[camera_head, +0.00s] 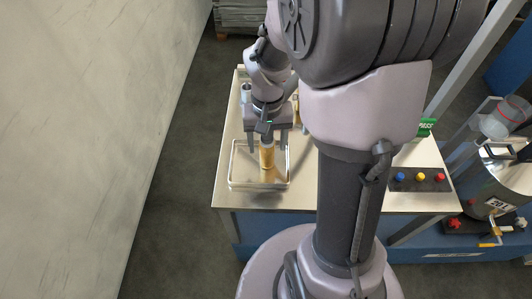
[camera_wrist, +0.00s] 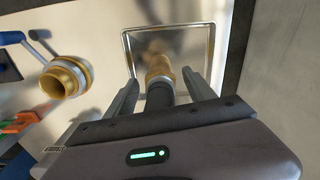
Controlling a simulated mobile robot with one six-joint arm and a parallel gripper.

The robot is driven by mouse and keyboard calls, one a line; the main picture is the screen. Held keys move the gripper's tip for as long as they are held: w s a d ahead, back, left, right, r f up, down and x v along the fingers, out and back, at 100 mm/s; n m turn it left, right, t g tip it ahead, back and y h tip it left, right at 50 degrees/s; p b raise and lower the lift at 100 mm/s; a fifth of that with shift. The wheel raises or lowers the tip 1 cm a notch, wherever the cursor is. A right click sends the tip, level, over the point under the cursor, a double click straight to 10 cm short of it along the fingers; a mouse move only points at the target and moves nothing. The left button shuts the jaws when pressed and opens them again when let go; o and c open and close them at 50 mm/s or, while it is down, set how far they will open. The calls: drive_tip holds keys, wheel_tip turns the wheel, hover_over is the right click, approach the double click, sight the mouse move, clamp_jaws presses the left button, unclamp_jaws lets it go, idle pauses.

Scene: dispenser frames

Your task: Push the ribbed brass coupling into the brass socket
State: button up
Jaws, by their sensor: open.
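The brass coupling (camera_head: 267,158) stands upright in the shallow metal tray, with a dark upper part. In the wrist view the coupling (camera_wrist: 158,68) shows its brass end beyond the dark part, between my fingers. My gripper (camera_head: 267,145) is open above the tray, its fingers on either side of the coupling's upper part. In the wrist view my gripper (camera_wrist: 160,77) has a visible gap on each side of the dark part. The brass socket (camera_wrist: 66,78) is at the left of the wrist view, its round mouth open. In the head view it is partly hidden behind my arm.
The metal tray (camera_head: 232,166) has a raised rim, which also shows in the wrist view (camera_wrist: 168,27). A panel with coloured buttons (camera_head: 418,180) and a green sign (camera_head: 427,127) are at the right of the table. A steel tank (camera_head: 487,190) stands farther right.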

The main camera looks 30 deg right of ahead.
wheel_tip(320, 180, down, 3)
drive_tip(key=shift+r+b, duration=0.1)
drive_tip(key=shift+b, duration=0.25)
drive_tip(key=shift+r, duration=0.15)
drive_tip(key=shift+c, duration=0.6)
clamp_jaws()
drive_tip(key=shift+r, duration=0.15)
